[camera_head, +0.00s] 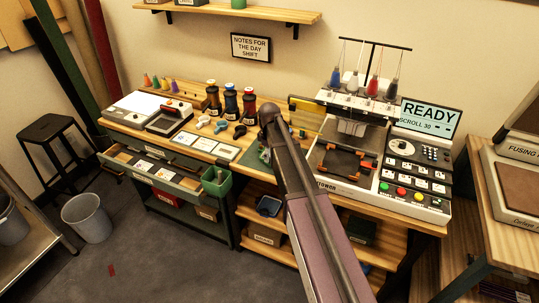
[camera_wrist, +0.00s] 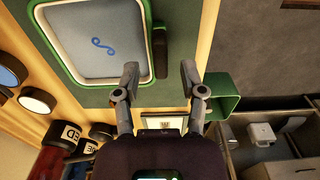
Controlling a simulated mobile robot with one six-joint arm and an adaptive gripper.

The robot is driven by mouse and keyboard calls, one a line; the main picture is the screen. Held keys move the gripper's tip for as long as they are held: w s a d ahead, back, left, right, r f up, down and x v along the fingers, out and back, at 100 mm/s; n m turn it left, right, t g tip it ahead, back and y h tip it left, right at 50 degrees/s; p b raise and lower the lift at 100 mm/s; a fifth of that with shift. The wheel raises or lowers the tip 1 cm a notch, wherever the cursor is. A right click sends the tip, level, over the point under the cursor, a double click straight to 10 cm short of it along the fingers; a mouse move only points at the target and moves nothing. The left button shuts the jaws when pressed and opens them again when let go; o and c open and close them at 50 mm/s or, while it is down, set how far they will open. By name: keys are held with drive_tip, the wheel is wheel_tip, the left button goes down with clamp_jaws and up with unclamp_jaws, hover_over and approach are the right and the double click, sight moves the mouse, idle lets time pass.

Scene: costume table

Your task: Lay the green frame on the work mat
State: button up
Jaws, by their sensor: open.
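In the wrist view the green frame (camera_wrist: 85,77) has a pale inner ring and grey cloth with a blue swirl. It appears to lie flat on the green work mat (camera_wrist: 180,20); any small gap under it cannot be judged. My gripper (camera_wrist: 160,72) is open, its fingertips beside the frame's right edge. A dark bar (camera_wrist: 159,52) on that edge lies between or just beyond the fingertips; contact is unclear. In the head view a strip of the mat (camera_head: 254,160) shows left of my arm, which hides the gripper and most of the frame.
A green bin (camera_head: 216,183) hangs at the table's front edge, close to the right finger in the wrist view (camera_wrist: 222,97). An open drawer (camera_head: 150,168) juts out left of it. Spool jars (camera_head: 231,104) stand behind. The embroidery machine (camera_head: 350,150) stands to the right.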

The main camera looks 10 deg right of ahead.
wheel_tip(320, 180, up, 10)
drive_tip(key=p, duration=0.9)
drive_tip(key=shift+s, duration=0.1)
idle(0.5)
drive_tip(key=s+m, duration=1)
drive_tip(key=s, duration=1.4)
drive_tip(key=shift+a+m, duration=0.15)
drive_tip(key=shift+m, duration=0.25)
